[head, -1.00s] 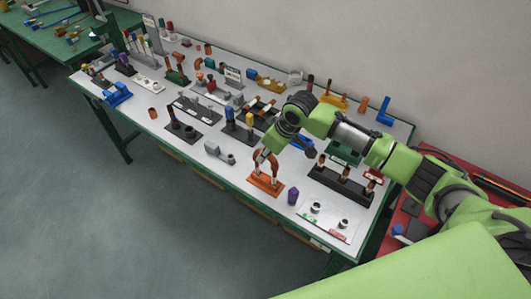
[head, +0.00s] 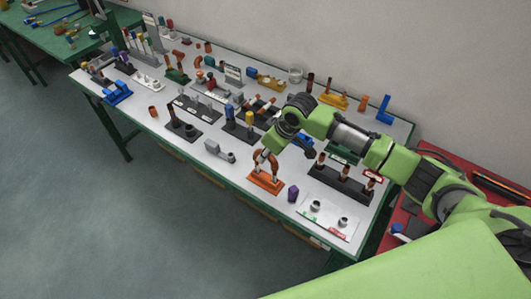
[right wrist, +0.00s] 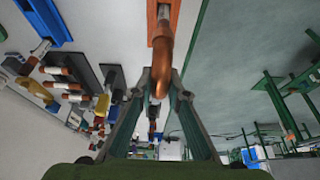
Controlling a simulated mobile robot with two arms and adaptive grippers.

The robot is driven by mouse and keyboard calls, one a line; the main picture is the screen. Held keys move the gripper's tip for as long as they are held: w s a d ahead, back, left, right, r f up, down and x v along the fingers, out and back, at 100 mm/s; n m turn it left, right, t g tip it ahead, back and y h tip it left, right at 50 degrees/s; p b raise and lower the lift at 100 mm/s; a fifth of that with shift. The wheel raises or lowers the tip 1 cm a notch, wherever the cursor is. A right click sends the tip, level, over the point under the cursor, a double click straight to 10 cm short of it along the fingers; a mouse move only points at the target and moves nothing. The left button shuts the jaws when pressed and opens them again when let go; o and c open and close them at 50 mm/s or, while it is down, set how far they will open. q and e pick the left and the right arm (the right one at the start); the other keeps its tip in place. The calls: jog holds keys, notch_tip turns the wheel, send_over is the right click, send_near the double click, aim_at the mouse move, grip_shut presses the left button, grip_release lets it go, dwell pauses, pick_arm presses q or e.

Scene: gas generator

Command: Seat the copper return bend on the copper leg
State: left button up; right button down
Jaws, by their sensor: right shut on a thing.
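An orange base (head: 268,186) stands near the front edge of the white-topped bench in the head view, with an upright copper leg on it. My right gripper (head: 265,154) is directly above this base, pointing down. It is shut on the copper return bend (head: 273,164), a curved copper tube. In the right wrist view the bend (right wrist: 166,62) lies between the fingertips of my right gripper (right wrist: 161,78), in line with the orange base (right wrist: 174,14). The fingers and the bend hide the joint, so I cannot tell whether bend and leg touch. My left gripper is not in view.
A purple piece (head: 293,193) and a white plate with two rings (head: 330,218) stand to the right of the base. A black rack with copper-topped posts (head: 342,182) is behind it. A grey part (head: 219,150) lies to the left. Bench space just left of the base is free.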

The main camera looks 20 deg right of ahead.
jog(key=shift+f+b, duration=0.4)
jog(key=shift+f, duration=0.45)
jog(key=c, duration=1.9)
grip_release()
jog(key=v, duration=1.2)
jog(key=shift+s, duration=0.1)
